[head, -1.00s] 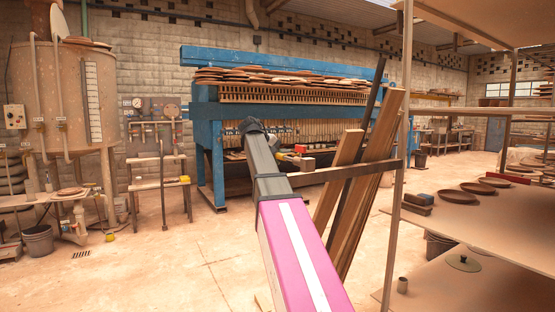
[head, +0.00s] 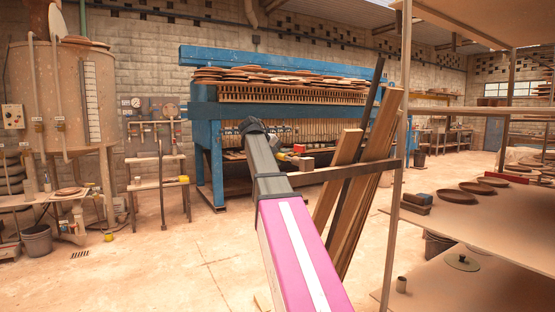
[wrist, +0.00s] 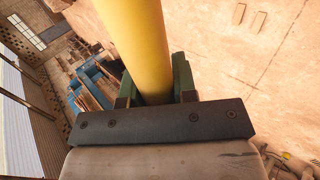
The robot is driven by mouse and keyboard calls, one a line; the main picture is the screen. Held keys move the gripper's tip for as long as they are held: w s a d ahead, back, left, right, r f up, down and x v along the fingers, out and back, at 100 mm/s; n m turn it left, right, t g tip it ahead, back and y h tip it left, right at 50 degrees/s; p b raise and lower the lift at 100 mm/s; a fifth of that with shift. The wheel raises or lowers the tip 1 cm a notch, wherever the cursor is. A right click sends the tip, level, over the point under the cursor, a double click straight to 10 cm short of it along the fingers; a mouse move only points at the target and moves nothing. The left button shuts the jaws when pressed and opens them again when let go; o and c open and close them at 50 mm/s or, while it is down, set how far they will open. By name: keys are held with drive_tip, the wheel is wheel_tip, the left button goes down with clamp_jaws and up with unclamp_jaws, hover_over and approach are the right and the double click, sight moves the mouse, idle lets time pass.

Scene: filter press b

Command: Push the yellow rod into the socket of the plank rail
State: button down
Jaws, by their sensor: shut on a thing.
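The yellow rod (wrist: 140,40) stands large in the wrist view, running from between the jaws up out of the top edge. My gripper (wrist: 154,88) is shut on it, with a dark green finger on each side. In the head view my arm hides most of the gripper; a small yellow and red shape (head: 287,157) shows just past it, too small to make out surely. The plank rail (head: 345,172) is a wooden bar across the leaning planks, with a small block (head: 307,163) near its left end. I cannot make out the socket or whether the rod touches it.
Several planks (head: 345,190) lean upright behind the rail. A blue filter press (head: 205,140) stands behind. A shelf post (head: 397,200) and a table with brown dishes (head: 460,220) are at the right.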

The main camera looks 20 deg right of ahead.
sight(280, 155)
drive_tip(key=shift+s+d, duration=0.25)
drive_tip(key=shift+s, duration=1.05)
drive_tip(key=shift+s+d, duration=0.2)
drive_tip(key=shift+s, duration=1.05)
drive_tip(key=c, duration=0.8)
unclamp_jaws()
drive_tip(key=v, duration=1.1)
